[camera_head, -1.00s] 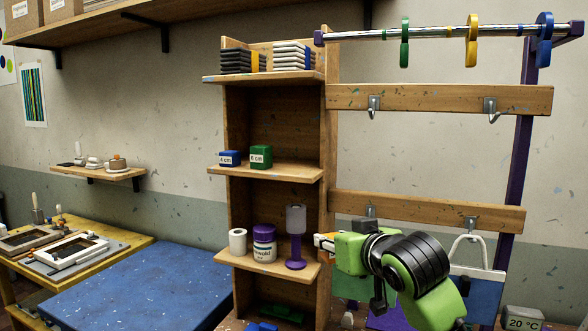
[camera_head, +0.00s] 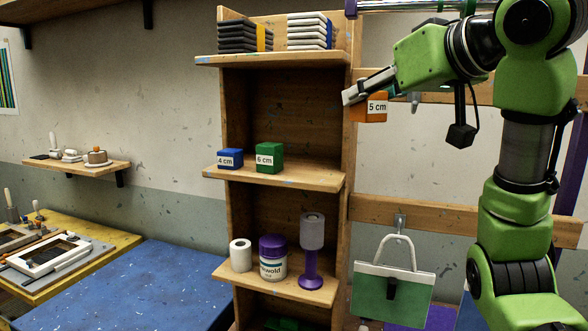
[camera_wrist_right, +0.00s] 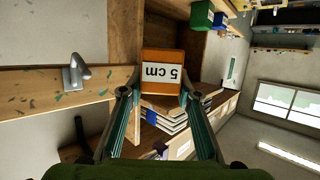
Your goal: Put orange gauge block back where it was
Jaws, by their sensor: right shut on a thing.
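The orange gauge block (camera_head: 370,107), labelled 5 cm, is held by my right gripper (camera_head: 352,97), in front of the shelf unit's right upright. It also shows between the two fingers in the right wrist view (camera_wrist_right: 162,70). The blue 4 cm block (camera_head: 230,158) and the green 6 cm block (camera_head: 268,157) stand apart on the middle shelf (camera_head: 310,178), lower and to the left of my gripper. The green block also shows in the right wrist view (camera_wrist_right: 203,14). Bare shelf lies to the right of the green block. My left gripper is not in view.
The top shelf (camera_head: 240,61) holds dark and white stacks. The lower shelf (camera_head: 325,296) holds a white roll (camera_head: 240,254), a purple-lidded jar (camera_head: 272,260) and a purple stand (camera_head: 312,252). A hook rail (camera_head: 450,212) and a green bag (camera_head: 392,292) are at the right.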

